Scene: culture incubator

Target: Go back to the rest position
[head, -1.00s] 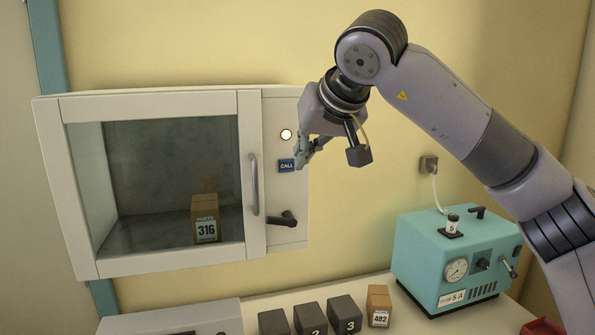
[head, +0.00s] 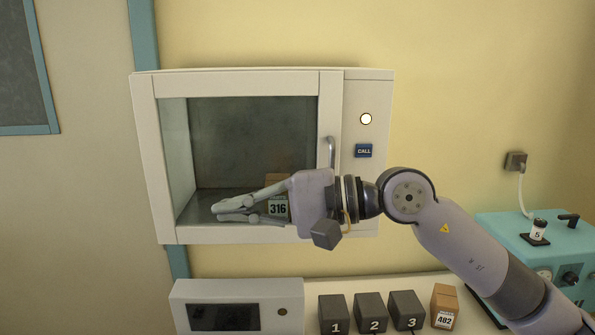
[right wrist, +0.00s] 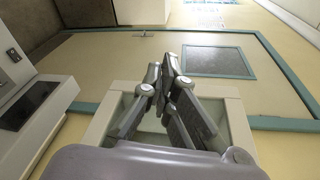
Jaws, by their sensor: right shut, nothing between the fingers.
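My right gripper (head: 217,212) is shut and empty. It points left across the front of the white cabinet (head: 145,160), in front of its window. It partly hides a brown box labelled 316 (head: 278,208) behind the window. The gripper's fingers also show close together in the right wrist view (right wrist: 166,65), with the white cabinet's frame behind them. My left gripper is not in view.
A blue CALL plate (head: 363,151) and a lit round lamp (head: 366,119) are on the cabinet's right panel. Below stand dark blocks 1 (head: 334,310), 2 (head: 371,308) and 3 (head: 406,306), and a brown box 482 (head: 445,303). A teal device (head: 510,228) is at right.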

